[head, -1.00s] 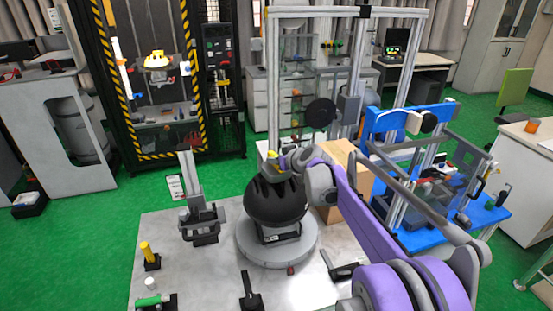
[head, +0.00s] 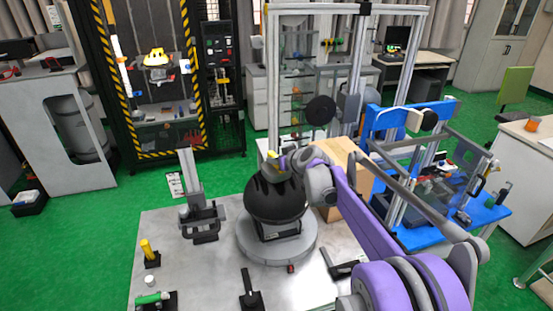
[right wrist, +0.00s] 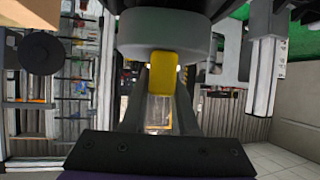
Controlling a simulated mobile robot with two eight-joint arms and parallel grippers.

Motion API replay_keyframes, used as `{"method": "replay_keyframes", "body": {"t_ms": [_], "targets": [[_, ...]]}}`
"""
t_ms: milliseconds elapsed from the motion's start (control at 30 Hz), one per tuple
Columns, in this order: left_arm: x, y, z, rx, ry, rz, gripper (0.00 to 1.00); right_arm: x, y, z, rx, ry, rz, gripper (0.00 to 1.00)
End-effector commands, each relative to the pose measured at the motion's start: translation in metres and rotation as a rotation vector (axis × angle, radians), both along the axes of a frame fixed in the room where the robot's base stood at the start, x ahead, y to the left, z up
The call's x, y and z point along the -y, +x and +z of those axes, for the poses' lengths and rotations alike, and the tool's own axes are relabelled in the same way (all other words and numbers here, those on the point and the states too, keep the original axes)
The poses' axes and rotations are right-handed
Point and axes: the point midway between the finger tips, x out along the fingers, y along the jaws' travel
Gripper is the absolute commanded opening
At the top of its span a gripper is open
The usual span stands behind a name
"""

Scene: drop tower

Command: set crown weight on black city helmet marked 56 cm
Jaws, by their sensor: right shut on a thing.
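The black helmet (head: 275,203) with vents sits upright on a headform above a round grey base (head: 247,247) on the bench. I cannot read a size mark on it. My right gripper (head: 283,160) is over the helmet's crown. It is shut on the yellow grip (right wrist: 162,75) of the crown weight, a grey round disc (right wrist: 160,33) that fills the top of the right wrist view. In the head view the weight (head: 270,167) is at the top of the helmet, partly covered by the gripper. I cannot tell whether its underside touches the shell. My left gripper is not in view.
On the metal bench (head: 200,268) stand a grey upright fixture (head: 193,195), a yellow-topped post (head: 147,250) and a black lever (head: 249,290). A cardboard box (head: 341,160) is behind my right arm. A blue-framed rig (head: 415,115) stands to the right.

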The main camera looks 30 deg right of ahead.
Motion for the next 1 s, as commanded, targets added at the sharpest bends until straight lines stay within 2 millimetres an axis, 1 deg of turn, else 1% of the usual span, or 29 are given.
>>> {"method": "replay_keyframes", "body": {"t_ms": [667,700,867,1000], "targets": [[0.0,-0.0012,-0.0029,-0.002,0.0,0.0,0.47,0.0001,0.0002,-0.006,0.002,0.0,-0.001,0.0],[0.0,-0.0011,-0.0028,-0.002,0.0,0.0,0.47,0.0001,0.0002,-0.0059,0.002,0.0,-0.001,0.33],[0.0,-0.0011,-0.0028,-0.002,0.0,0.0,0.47,0.0001,0.0002,-0.0061,0.001,0.001,0.0,0.61],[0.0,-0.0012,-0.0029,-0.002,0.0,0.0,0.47,0.0001,0.0,-0.0064,0.001,0.0,0.0,0.62]]}}
